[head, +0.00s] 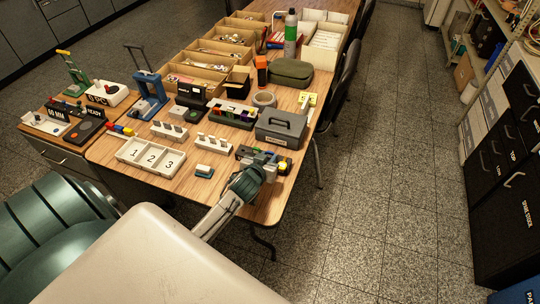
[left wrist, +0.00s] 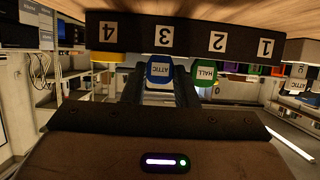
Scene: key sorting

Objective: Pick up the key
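A dark key rack numbered 1 to 4 shows upside down in the left wrist view (left wrist: 190,35). It also stands near the table's front right corner in the head view (head: 243,152). A blue key tag marked ATTIC (left wrist: 160,72) hangs at number 3, with a green HALL tag (left wrist: 206,74) beside it at number 2. My left gripper (left wrist: 160,88) has its fingers apart, one on each side of the blue tag. Whether they touch it I cannot tell. In the head view my left gripper (head: 262,163) is at the rack. My right gripper is not in view.
A white tray numbered 1, 2, 3 (head: 150,167) lies left of the gripper. A grey box (head: 281,130) stands close behind the rack. Small white racks (head: 213,144) and a small teal-topped block (head: 204,171) are nearby. The table's front edge is close.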

